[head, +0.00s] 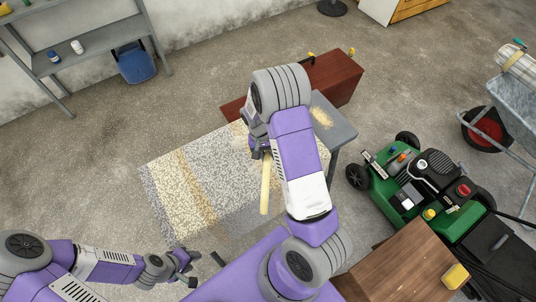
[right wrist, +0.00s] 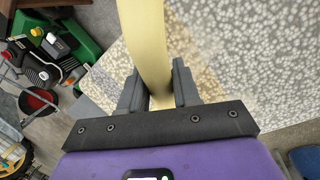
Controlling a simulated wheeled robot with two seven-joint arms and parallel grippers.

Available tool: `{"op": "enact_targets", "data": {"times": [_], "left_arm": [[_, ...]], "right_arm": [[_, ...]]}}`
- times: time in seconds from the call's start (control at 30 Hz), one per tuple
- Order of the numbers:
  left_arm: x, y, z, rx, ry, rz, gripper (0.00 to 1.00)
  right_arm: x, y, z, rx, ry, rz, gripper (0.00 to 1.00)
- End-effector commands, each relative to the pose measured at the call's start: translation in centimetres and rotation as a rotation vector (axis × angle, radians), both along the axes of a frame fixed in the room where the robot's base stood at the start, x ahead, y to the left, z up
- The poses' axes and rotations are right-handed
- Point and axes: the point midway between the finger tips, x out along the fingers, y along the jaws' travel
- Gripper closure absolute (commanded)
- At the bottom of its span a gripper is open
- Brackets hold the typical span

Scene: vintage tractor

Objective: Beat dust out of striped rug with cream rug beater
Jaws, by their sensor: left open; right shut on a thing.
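The striped rug (head: 180,190), with speckled grey, cream and tan bands, spreads out left of my right arm in the head view; that arm covers part of it. Its speckled surface also fills much of the right wrist view (right wrist: 245,50). My right gripper (right wrist: 158,88) is shut on the cream rug beater (right wrist: 143,35), whose pale bar stands between the fingers. In the head view the beater (head: 265,188) shows as a short pale stick over the rug; the rest is hidden or out of frame. My left gripper (head: 190,270) is open and empty, below the rug's near edge.
A grey table (head: 343,132) with a tan patch on top stands right of my right arm, before a red-brown chest (head: 335,75). A green mower (head: 425,190) and a wooden box (head: 405,262) stand at right. A metal shelf (head: 90,42) is at upper left. The left floor is clear.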

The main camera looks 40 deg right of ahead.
Motion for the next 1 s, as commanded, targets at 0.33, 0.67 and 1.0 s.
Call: {"op": "enact_targets", "data": {"times": [0.33, 0.67, 1.0], "left_arm": [[0.0, 0.0, -0.8, 0.0, 0.0, 0.0, 0.57], [0.0, 0.0, -5.7, 0.0, 0.0, 0.0, 0.57], [0.0, 0.0, -5.0, 0.0, 0.0, 0.0, 0.57]], "right_arm": [[0.0, 0.0, -0.9, 0.0, 0.0, 0.0, 1.0], [0.0, 0.0, -7.4, 0.0, 0.001, -0.001, 1.0], [0.0, 0.0, -6.8, 0.0, -0.001, 0.0, 1.0]]}}
